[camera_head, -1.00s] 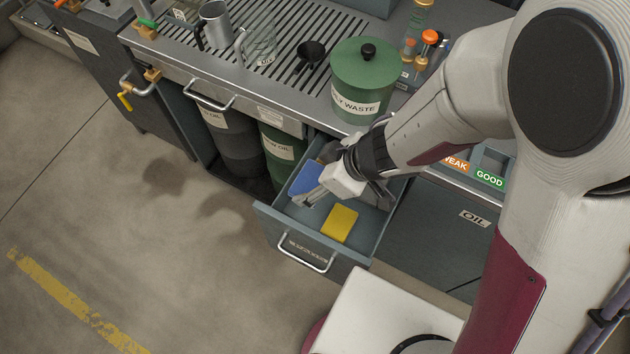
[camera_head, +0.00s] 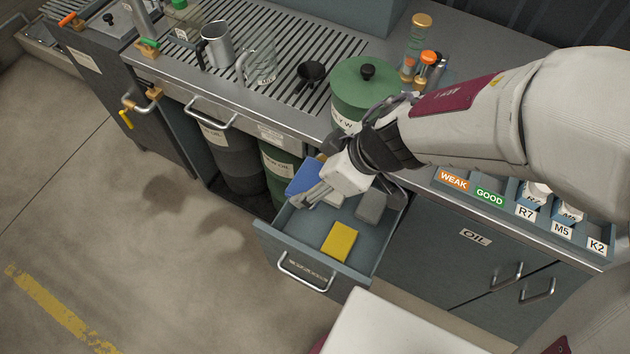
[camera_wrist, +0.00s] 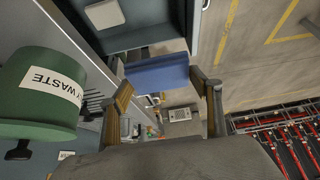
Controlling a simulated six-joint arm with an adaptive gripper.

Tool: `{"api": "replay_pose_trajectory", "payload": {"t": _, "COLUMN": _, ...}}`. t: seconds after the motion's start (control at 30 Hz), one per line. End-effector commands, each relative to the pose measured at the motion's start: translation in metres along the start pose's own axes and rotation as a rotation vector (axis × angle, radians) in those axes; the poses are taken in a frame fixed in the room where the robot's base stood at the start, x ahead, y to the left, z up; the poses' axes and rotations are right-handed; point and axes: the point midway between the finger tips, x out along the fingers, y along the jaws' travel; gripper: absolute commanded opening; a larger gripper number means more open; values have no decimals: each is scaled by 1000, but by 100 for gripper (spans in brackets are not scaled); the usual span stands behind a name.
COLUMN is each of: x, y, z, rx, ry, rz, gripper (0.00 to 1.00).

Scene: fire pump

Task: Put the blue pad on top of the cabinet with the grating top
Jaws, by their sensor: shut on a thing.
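The blue pad (camera_head: 302,176) is between the fingertips of my gripper (camera_head: 312,192), above the left back part of the open drawer. In the wrist view the blue pad (camera_wrist: 157,73) spans the gap between the two fingers of my gripper (camera_wrist: 162,82), which is shut on it. The cabinet with the grating top (camera_head: 283,50) stands behind and to the left of my gripper. Its slatted top carries several items, and its underside is open.
The open drawer (camera_head: 273,232) holds a yellow pad (camera_head: 340,241) and a grey pad (camera_head: 371,206). A green waste can (camera_head: 358,88), a black scoop (camera_head: 311,73), a glass jug (camera_head: 262,66) and a metal mug (camera_head: 217,45) stand on top. Bare slats lie between jug and scoop.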

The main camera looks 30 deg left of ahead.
Motion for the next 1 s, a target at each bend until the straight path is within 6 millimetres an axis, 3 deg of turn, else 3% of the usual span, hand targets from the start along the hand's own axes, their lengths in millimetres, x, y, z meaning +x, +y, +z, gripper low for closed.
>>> {"api": "replay_pose_trajectory", "payload": {"t": 0.4, "x": -26, "y": 0, "z": -15, "rx": -1, "ry": 0, "rz": 0, "gripper": 46}}
{"api": "replay_pose_trajectory", "payload": {"t": 1.0, "x": -29, "y": 0, "z": -16, "rx": 0, "ry": -2, "rz": 0, "gripper": 46}}
